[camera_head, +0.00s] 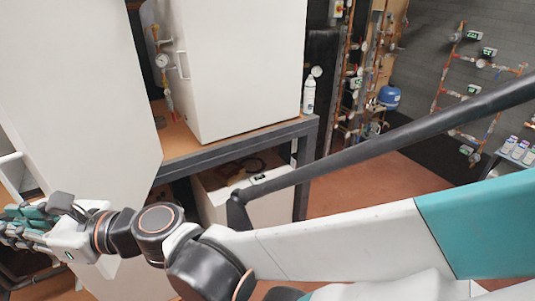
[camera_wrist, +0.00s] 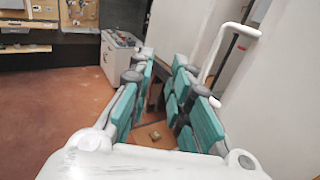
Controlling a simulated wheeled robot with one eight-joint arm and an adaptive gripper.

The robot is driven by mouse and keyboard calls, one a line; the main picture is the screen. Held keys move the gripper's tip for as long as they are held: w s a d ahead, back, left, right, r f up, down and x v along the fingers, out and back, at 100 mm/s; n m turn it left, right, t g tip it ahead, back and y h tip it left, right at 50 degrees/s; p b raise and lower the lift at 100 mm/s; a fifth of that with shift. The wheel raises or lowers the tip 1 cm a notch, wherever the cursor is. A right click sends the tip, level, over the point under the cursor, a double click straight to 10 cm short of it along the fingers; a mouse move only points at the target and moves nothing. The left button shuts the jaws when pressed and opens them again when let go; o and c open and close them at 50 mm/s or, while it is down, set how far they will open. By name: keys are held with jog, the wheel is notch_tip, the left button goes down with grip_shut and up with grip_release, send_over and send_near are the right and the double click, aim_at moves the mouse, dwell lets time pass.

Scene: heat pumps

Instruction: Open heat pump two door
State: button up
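A large white panel (camera_head: 75,75) fills the left of the head view, with a white bar handle (camera_head: 12,158) at its left edge. In the wrist view the white handle (camera_wrist: 208,48) stands out from a white panel (camera_wrist: 275,95), right of my gripper (camera_wrist: 164,62). The teal-padded fingers are apart with nothing visible between them; the handle is outside the right finger. My gripper (camera_head: 28,226) is below the handle in the head view, partly cut off. Another white cabinet (camera_head: 245,70) with a handle (camera_head: 182,65) stands on a bench. No number shows which is heat pump two.
The dark-framed bench (camera_head: 235,140) and a white box (camera_head: 222,195) under it stand beyond my arm. A white bottle (camera_head: 309,95) is on the bench corner. Wall piping (camera_head: 360,75) is behind. Red-brown floor (camera_wrist: 55,95) is open on the left in the wrist view.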

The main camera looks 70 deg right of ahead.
jog(key=shift+y, duration=0.3)
jog(key=shift+s+a+v, duration=0.1)
jog(key=shift+a+v, duration=0.1)
jog(key=shift+v, duration=0.7)
jog(key=shift+s+a+v, duration=0.1)
jog(key=shift+a+v, duration=0.1)
jog(key=shift+v, duration=0.75)
jog(key=shift+s+a+v, duration=0.1)
jog(key=shift+a+v, duration=0.1)
jog(key=shift+v, duration=0.7)
